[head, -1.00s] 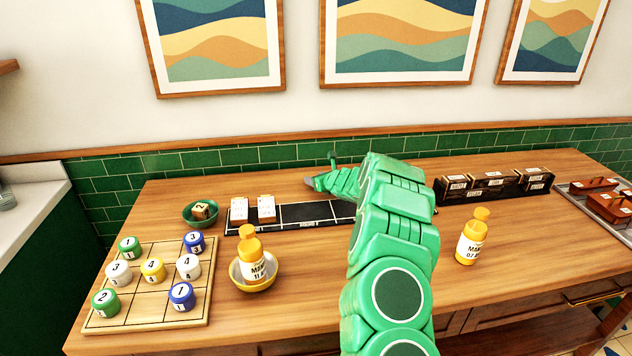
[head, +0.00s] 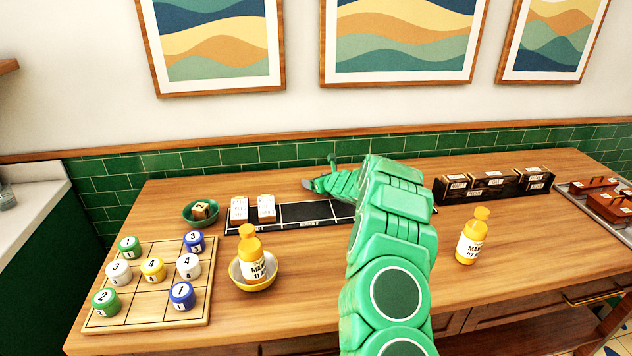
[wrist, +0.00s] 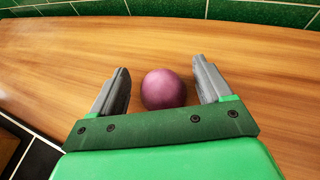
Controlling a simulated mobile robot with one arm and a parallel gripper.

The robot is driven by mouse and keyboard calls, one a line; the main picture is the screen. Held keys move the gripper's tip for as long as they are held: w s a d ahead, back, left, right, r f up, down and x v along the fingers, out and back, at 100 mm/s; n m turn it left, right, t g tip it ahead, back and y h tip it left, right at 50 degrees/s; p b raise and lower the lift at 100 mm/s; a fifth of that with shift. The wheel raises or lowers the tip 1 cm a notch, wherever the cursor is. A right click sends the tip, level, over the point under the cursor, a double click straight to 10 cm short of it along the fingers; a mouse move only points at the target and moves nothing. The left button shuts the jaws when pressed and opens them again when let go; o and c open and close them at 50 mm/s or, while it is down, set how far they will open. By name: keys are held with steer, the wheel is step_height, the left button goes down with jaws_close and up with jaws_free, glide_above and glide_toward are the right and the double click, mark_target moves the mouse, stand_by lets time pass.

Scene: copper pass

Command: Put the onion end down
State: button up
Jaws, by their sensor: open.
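A round, purple-red onion (wrist: 163,89) shows in the wrist view on the wooden counter. My gripper (wrist: 160,70) is open, with one grey finger on each side of the onion. There is a visible gap on the left; on the right the finger is close to it. In the head view my gripper (head: 310,183) is low over the back of the counter, near the green tiles. The onion is hidden there behind my arm.
A black strip (head: 303,214) with two white-labelled blocks lies just left of my arm. A dark rack (head: 497,187) stands to the right. A yellow bottle (head: 472,240) stands front right; another (head: 250,258) stands in a bowl at left. A numbered-piece board (head: 130,320) lies front left.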

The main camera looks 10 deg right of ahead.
steer(key=shift+v, duration=3.75)
